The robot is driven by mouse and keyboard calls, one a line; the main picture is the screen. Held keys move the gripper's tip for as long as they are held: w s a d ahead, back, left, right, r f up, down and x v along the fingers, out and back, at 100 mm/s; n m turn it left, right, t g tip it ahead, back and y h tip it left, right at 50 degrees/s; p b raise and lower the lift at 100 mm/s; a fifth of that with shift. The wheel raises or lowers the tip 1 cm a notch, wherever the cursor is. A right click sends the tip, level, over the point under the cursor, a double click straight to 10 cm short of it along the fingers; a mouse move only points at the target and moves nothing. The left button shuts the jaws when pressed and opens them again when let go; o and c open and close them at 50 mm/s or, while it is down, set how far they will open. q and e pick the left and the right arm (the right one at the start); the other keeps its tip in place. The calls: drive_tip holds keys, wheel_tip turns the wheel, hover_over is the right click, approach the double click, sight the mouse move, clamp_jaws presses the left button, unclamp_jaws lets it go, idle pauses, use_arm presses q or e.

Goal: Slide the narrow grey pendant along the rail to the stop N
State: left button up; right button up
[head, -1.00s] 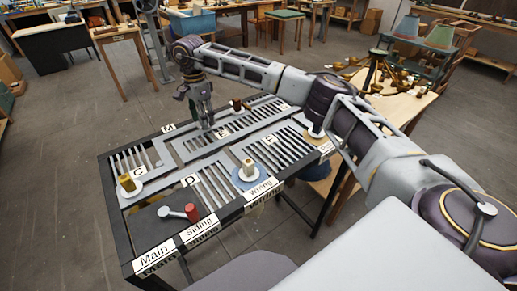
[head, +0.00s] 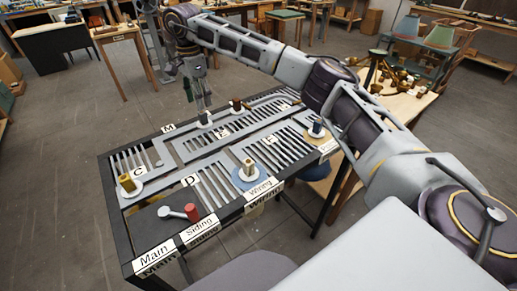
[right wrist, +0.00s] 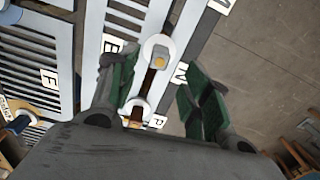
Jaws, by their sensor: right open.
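The narrow grey pendant (head: 204,118) stands on a white disc on the rail in the back part of the board, below my right gripper in the head view. In the right wrist view the pendant (right wrist: 159,60) shows between the fingers, with a yellowish top. My right gripper (head: 199,98) is open above it, and its green-padded fingers (right wrist: 160,90) appear apart from it. The label N (right wrist: 181,72) lies beside the rail, close to the pendant's disc. My left gripper is out of view.
A brown pendant (head: 236,104) stands further right on the same rail. A yellow one (head: 127,182), a red one (head: 191,212), a beige one (head: 248,168) on a blue disc and a dark blue one (head: 317,127) stand elsewhere on the board.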

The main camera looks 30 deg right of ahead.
drive_tip(key=shift+r, duration=2.15)
